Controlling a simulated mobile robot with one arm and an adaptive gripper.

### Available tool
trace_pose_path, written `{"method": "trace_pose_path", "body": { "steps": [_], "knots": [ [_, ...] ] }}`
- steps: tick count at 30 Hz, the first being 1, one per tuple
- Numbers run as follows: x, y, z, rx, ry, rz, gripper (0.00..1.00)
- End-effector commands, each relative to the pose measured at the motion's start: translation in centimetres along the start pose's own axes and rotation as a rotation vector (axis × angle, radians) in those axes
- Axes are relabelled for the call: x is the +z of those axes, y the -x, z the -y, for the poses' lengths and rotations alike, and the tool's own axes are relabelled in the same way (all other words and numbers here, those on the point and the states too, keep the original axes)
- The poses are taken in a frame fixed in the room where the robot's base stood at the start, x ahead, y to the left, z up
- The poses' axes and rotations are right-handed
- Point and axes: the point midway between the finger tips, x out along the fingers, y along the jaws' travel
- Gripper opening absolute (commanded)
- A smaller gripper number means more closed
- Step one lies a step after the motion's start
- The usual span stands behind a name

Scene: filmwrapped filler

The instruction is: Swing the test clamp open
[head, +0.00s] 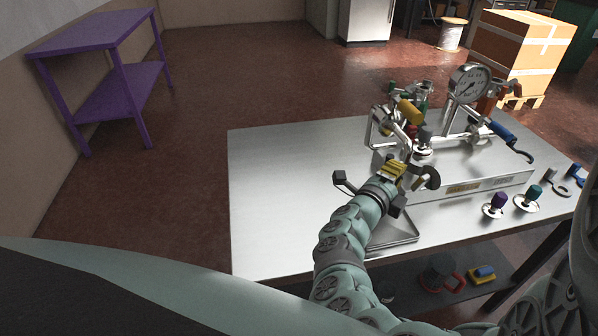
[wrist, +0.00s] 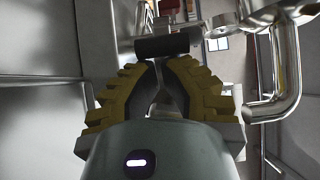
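My gripper (head: 401,165) has yellow ribbed fingers and is at the front left of the steel fixture on the table. In the wrist view my gripper (wrist: 165,62) has its two fingertips close together with a narrow gap. A thin bright metal part (wrist: 160,88) shows between the fingers. A black cylindrical grip (wrist: 162,46) lies across just beyond the tips; whether they touch it is unclear. Clamp parts with a yellow handle (head: 410,111) stand just behind my gripper in the head view. Which part is the test clamp is not clear, and my gripper hides some of it.
The fixture's base (head: 500,176) carries a round gauge (head: 469,83) and a blue handle (head: 502,131). A shallow tray (head: 394,243) lies under my arm. The table's left side (head: 275,185) is clear.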

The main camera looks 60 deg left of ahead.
Motion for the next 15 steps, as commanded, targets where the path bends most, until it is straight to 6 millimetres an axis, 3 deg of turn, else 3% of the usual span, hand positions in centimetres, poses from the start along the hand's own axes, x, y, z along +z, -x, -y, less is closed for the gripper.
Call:
{"method": "trace_pose_path", "body": {
  "steps": [7,15],
  "knots": [
    [2.6,0.0,-0.4,0.000,0.000,-0.029,0.00],
    [3.1,-0.1,0.2,-0.003,0.002,-0.031,0.00]
  ]
}}
